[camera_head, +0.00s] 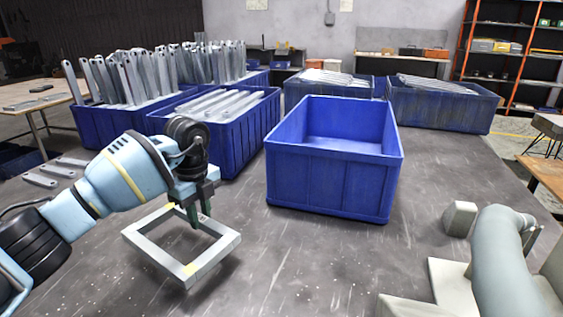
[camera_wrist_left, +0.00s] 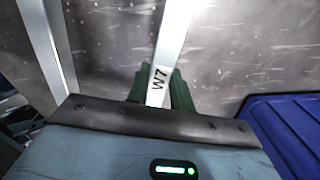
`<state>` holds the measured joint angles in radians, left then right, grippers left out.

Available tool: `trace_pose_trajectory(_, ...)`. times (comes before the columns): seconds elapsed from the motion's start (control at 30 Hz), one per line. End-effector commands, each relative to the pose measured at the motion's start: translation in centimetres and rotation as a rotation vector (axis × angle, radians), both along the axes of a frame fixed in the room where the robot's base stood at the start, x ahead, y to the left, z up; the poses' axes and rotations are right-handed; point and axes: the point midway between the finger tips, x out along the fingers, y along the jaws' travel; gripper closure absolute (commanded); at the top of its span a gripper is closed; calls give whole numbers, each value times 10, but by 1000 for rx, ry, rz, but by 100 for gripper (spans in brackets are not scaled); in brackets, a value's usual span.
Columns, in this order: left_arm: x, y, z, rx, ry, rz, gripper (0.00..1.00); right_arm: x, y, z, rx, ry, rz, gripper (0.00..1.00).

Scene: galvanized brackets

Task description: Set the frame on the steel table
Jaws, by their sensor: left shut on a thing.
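The frame (camera_head: 153,257) is a grey, four-sided open metal frame with small yellow patches, lying roughly level in the head view. My left gripper (camera_head: 200,216) comes down over its far-right side. Its green fingers are shut on one bar. In the left wrist view, that bar of the frame (camera_wrist_left: 171,45), marked W7, runs between the fingers (camera_wrist_left: 161,88). The scratched dark grey steel table (camera_head: 310,262) lies beneath the frame. I cannot tell whether the frame touches it or hangs just above. My right gripper is not in view.
An empty blue crate (camera_head: 333,182) stands right of the frame. A blue bin of grey brackets (camera_head: 228,142) stands behind it, with more filled bins further back. Loose flat brackets (camera_head: 40,180) lie at the left. The table in front of the empty crate is clear.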

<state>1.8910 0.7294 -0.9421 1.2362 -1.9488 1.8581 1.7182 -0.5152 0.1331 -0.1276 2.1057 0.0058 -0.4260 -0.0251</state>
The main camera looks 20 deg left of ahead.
Motion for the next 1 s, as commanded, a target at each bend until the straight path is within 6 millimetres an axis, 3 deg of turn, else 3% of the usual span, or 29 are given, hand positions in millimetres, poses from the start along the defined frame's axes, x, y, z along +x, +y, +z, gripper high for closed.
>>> trace_pose_trajectory(0.1,6,4,2,-1,-2,145,100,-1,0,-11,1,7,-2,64)
trace_pose_trajectory(0.3,10,7,7,-2,-2,270,100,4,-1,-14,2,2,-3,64)
trace_pose_trajectory(0.73,8,4,7,0,-2,284,100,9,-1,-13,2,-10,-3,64)
trace_pose_trajectory(1.0,-15,-22,3,-1,-2,279,100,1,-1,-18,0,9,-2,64)
